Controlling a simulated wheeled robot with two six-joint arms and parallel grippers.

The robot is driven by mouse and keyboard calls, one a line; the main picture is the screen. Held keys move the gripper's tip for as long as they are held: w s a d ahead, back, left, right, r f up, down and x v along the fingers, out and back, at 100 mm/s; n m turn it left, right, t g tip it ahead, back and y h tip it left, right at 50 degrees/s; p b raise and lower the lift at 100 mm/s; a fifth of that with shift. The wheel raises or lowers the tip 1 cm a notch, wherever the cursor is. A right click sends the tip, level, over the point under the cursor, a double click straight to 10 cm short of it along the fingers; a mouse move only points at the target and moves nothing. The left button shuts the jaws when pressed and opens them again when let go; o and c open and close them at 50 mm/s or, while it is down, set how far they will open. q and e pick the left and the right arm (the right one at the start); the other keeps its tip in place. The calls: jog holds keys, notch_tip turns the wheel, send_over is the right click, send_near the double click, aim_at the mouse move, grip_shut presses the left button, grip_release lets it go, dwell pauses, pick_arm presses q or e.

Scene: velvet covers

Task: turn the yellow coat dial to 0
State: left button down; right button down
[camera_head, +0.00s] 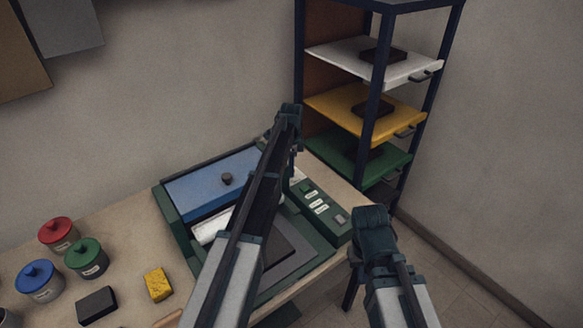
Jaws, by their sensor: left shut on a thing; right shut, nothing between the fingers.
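A green machine (183,226) with a blue lid (208,186) stands on the table. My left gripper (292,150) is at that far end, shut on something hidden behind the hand. My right gripper (372,225) is shut and empty, to the right of the panel's near end.
A dark rack (381,70) at the back right holds a white tray (405,67), a yellow tray (395,120) and a green tray (380,165). Red (58,234), green (86,257) and blue-lidded (39,280) pots, a yellow block (157,284) and a black block (96,305) stand left.

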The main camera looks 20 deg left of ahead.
pick_arm(q)
jog(key=n, duration=0.8)
jog(key=shift+n, duration=0.3)
jog(key=n, duration=0.4)
jog(key=shift+a+n, duration=0.1)
jog(key=shift+n, duration=0.2)
jog(key=n, duration=0.9)
jog(key=shift+a+n, duration=0.1)
jog(key=shift+n, duration=2.6)
